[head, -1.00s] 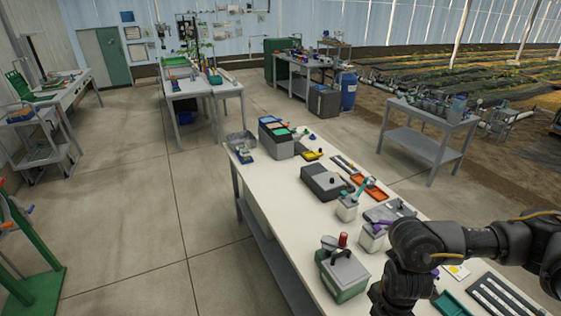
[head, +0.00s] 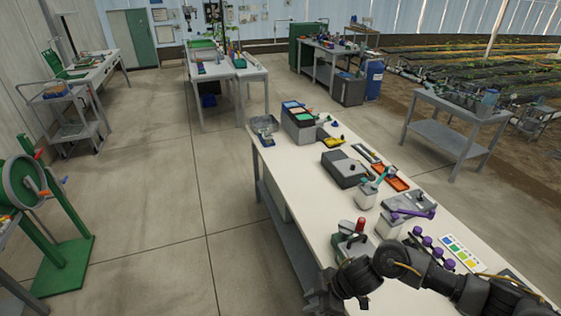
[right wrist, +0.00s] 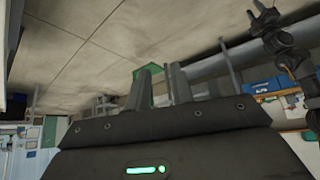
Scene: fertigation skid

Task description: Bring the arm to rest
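My right arm comes in from the lower right in the head view and crosses over the front end of the long white bench. My right gripper (head: 318,296) is at its far end, beside the bench's near left edge, small and dark there. In the right wrist view its two grey fingers (right wrist: 158,88) stand apart with nothing between them, so it is open and empty. My left gripper is outside the head view. A dark jointed arm, likely my left, shows at the upper right of the wrist view; its small end (right wrist: 262,14) is unclear.
The white bench (head: 300,183) carries a red-knobbed unit (head: 350,240), a dark grey case (head: 343,168), an orange tray (head: 390,178) and purple-handled parts (head: 412,214). A green reel stand (head: 62,262) is at the left. The floor between is clear.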

